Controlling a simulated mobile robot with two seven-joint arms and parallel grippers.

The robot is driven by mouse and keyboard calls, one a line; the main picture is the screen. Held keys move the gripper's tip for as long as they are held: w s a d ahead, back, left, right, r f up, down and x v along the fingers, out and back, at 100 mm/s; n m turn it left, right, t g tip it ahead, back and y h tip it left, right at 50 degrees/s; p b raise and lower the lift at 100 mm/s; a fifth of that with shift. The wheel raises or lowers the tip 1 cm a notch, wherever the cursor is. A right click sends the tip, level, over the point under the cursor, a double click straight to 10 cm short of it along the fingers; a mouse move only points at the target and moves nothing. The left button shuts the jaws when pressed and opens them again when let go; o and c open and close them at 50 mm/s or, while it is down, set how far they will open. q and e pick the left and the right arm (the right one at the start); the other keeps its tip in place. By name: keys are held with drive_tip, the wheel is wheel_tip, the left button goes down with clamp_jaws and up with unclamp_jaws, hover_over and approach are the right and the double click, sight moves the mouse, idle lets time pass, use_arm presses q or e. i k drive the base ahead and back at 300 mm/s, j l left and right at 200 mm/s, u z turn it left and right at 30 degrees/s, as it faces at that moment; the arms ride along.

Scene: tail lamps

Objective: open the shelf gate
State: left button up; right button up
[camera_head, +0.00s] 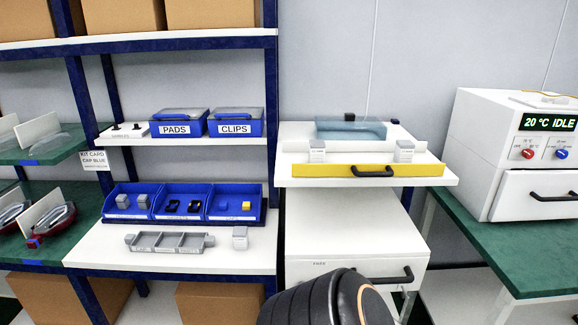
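A long yellow bar (325,170) with a black handle (372,171) spans the front edge of a small white shelf (450,180); it looks like the shelf gate. It lies across the front, with two small grey-white blocks, one (317,151) at the left and one (404,151) at the right, just behind it. A translucent blue-grey tray or box (350,130) sits farther back on the shelf. Neither gripper is in view. A dark rounded part with an orange ring, likely a link of my arm, shows at the bottom centre, below the gate and apart from it in the picture.
A white drawer cabinet with a black handle (394,276) stands under the shelf. At the left, a blue rack holds the PADS bin (178,128), the CLIPS bin (235,129) and a grey divided tray (170,250). A white oven (530,150) stands on a green bench at the right.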

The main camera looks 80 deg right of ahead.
sight(299, 170)
drive_tip(key=z, duration=2.95)
